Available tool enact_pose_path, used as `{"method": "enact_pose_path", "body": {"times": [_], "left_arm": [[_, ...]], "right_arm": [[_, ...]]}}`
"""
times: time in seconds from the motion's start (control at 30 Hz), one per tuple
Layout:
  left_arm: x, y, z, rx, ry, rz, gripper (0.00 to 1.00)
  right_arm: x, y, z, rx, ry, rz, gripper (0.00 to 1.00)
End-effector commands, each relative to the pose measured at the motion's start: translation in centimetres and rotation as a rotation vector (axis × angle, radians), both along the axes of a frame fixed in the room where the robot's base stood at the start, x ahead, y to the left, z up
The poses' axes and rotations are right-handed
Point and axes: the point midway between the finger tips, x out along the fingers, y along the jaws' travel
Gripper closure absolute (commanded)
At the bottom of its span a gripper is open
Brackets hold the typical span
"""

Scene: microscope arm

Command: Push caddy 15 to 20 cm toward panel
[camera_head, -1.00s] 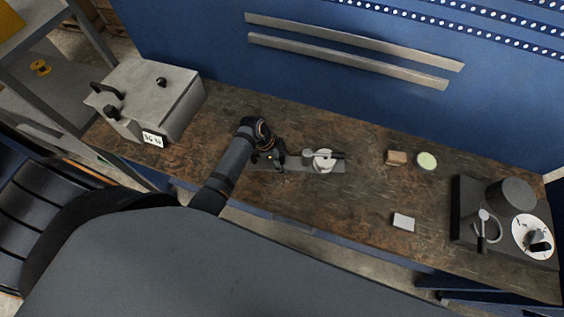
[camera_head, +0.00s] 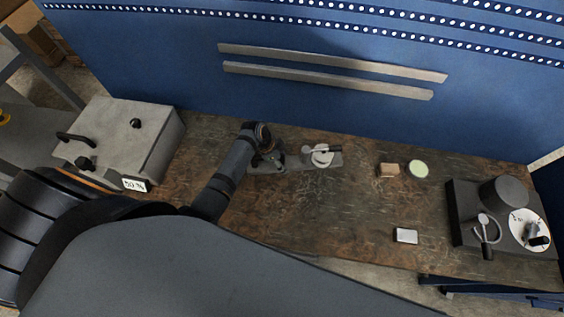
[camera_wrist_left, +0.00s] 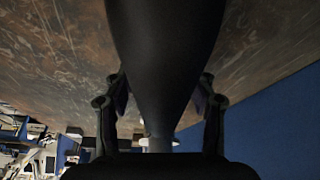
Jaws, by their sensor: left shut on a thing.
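The caddy (camera_head: 338,159) is a flat grey tray lying on the brown workbench, close to the blue back panel (camera_head: 300,95). It carries a white round piece (camera_head: 321,155) with a thin grey tool across it. My left gripper (camera_head: 270,162) is low at the caddy's left end and hides part of it. In the left wrist view its fingers (camera_wrist_left: 158,108) stand either side of a dark tapering shape, with a small grey and white piece beyond. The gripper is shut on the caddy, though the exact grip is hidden. My right gripper is not in view.
A grey box (camera_head: 125,135) stands at the left end of the bench. A tan block (camera_head: 389,171), a pale green disc (camera_head: 418,169) and a small white item (camera_head: 405,236) lie right of the caddy. A dark stand (camera_head: 458,215) is at the far right. A bench strip behind the caddy is clear.

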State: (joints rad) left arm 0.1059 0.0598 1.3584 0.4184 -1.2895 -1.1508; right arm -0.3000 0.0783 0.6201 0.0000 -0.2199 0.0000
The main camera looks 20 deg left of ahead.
Motion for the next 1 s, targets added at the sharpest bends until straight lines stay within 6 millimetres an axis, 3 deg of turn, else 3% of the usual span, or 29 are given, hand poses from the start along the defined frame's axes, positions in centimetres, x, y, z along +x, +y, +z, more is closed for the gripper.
{"method": "enact_pose_path", "body": {"times": [0.47,0.5,0.7,1.0], "left_arm": [[0.13,0.06,-0.15,0.001,0.001,0.012,1.0],[0.13,0.06,-0.15,0.001,0.001,0.012,0.43],[0.13,0.05,-0.11,0.001,0.001,0.012,0.17],[0.13,0.07,-0.02,0.001,0.001,0.011,0.17]], "right_arm": [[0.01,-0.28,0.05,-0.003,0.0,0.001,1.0],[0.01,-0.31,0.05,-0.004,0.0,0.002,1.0],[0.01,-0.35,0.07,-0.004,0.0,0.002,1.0],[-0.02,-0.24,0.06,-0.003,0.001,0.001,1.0]]}}
